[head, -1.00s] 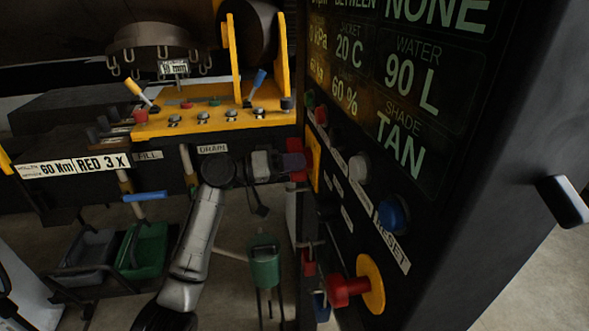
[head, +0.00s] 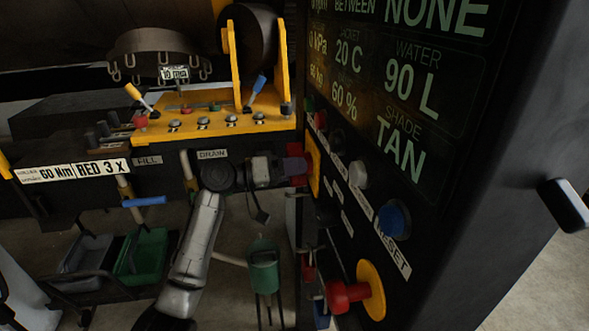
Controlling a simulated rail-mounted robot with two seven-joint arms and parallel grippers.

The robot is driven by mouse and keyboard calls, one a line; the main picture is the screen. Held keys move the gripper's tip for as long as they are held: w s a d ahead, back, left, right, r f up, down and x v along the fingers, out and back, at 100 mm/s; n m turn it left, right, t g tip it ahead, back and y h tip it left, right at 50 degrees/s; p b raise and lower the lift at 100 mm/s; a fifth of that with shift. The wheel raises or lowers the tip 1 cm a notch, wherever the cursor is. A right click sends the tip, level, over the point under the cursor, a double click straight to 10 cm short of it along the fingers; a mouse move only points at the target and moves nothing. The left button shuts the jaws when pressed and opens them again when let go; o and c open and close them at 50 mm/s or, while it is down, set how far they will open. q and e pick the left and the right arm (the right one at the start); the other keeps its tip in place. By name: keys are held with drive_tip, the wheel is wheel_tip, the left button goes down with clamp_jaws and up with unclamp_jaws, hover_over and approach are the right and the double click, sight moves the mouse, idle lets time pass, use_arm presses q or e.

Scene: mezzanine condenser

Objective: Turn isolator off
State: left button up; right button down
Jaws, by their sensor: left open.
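The isolator is on the left part of the black control panel's face. Its yellow plate (head: 314,165) shows edge-on, with a red handle (head: 296,150) standing out from it to the left. My left gripper (head: 292,168) comes in from the left, level with the handle, and points at the panel. Its fingertips overlap the handle in the head view; they are open, and I cannot tell whether they touch it. The fingers partly hide the handle, so its exact angle is unclear. My right gripper is not in view.
A red mushroom knob on a yellow disc (head: 371,290) juts out lower on the panel. A blue RESET button (head: 393,219) and a white button (head: 357,174) sit above it. A yellow control shelf (head: 215,123) with levers stands behind my left arm. A green container (head: 264,275) is below.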

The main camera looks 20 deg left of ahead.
use_arm(q)
drive_tip(key=v, duration=1.3)
drive_tip(key=shift+s+a, duration=0.2)
drive_tip(key=shift+a, duration=0.15)
